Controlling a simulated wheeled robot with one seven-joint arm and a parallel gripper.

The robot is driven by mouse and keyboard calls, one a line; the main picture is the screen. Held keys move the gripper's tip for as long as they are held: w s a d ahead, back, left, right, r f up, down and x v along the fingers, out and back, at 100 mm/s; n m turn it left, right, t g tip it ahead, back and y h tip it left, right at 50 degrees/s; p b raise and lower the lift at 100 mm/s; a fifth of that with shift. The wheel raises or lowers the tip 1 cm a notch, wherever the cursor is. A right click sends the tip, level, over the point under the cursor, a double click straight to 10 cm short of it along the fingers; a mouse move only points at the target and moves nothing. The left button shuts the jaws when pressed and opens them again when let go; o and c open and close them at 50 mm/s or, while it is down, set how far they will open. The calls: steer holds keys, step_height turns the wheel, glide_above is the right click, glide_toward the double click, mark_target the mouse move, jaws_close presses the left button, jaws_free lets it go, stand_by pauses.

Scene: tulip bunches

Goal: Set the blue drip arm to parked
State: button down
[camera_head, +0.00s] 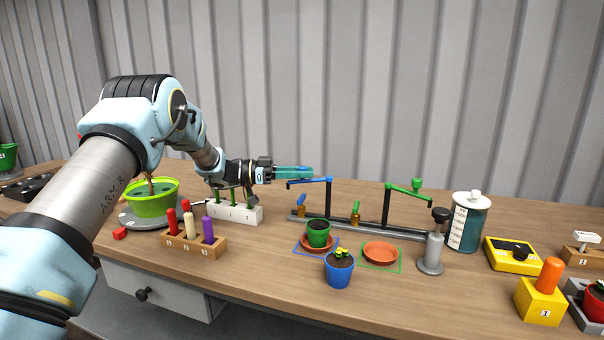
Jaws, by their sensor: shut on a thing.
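The blue drip arm (316,181) sits on top of a thin black post on the grey rail (408,231). It points left from the post, with its end bent down. My gripper (308,172) reaches in from the left, level, with its teal fingers right at the blue arm. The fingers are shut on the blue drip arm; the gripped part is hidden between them. No mark for the parked position can be made out at this size.
A green drip arm (404,188) on a second post points right. Below are a green pot (318,234), an empty orange saucer (381,253) and a blue pot (339,270). A grey pump (432,252) and a canister (468,222) stand right; a white rack (236,212) stands under my wrist.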

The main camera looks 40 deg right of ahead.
steer(key=shift+r, duration=0.1)
steer(key=c, duration=0.7)
jaws_free()
steer(key=shift+o, duration=0.2)
steer(key=b+v, duration=0.2)
steer(key=v, duration=0.8)
steer(key=shift+w+a, duration=0.25)
